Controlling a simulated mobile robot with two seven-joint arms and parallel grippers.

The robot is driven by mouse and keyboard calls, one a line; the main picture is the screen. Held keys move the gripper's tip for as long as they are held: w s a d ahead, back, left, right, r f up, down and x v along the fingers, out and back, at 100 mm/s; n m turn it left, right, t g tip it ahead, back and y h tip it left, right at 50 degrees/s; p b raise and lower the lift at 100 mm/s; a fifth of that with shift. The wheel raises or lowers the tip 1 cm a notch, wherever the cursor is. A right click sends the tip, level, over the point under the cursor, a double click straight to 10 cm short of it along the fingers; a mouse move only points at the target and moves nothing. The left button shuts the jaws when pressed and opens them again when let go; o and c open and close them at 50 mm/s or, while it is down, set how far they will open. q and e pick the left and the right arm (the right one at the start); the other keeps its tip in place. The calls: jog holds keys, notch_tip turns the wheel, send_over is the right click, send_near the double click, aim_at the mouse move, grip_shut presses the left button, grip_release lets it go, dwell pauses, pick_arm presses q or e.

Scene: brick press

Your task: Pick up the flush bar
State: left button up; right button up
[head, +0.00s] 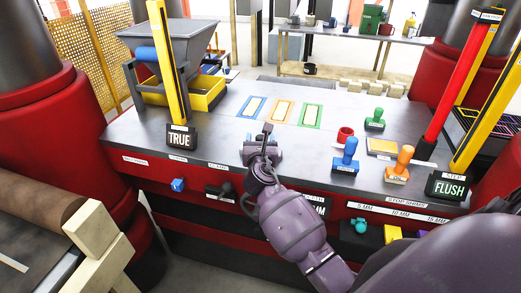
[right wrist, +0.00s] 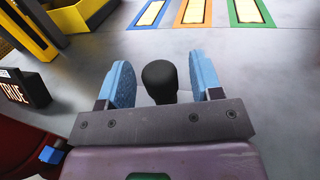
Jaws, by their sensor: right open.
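A black block lettered FLUSH (head: 449,187) stands at the right end of the grey bench top, at the foot of a tilted yellow post (head: 485,95). I see no separate part that I can surely name the flush bar. My right gripper (head: 263,142) is over the front middle of the bench, well left of that block. In the right wrist view its blue-padded fingers (right wrist: 162,78) are open, with a dark rounded knob (right wrist: 160,82) between or just beyond them. I cannot tell if they touch it. My left gripper is not in view.
A block lettered TRUE (head: 180,138) stands at the left by another yellow post. Blue (head: 345,157), orange (head: 399,165) and green (head: 375,120) stamp-like tools stand right of the gripper. A red post (head: 460,75) leans nearby. Coloured frames (head: 282,111) lie flat behind the gripper.

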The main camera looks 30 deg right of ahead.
jog(key=shift+w+d, duration=0.2)
jog(key=shift+w, duration=0.05)
jog(key=shift+r, duration=0.1)
grip_shut()
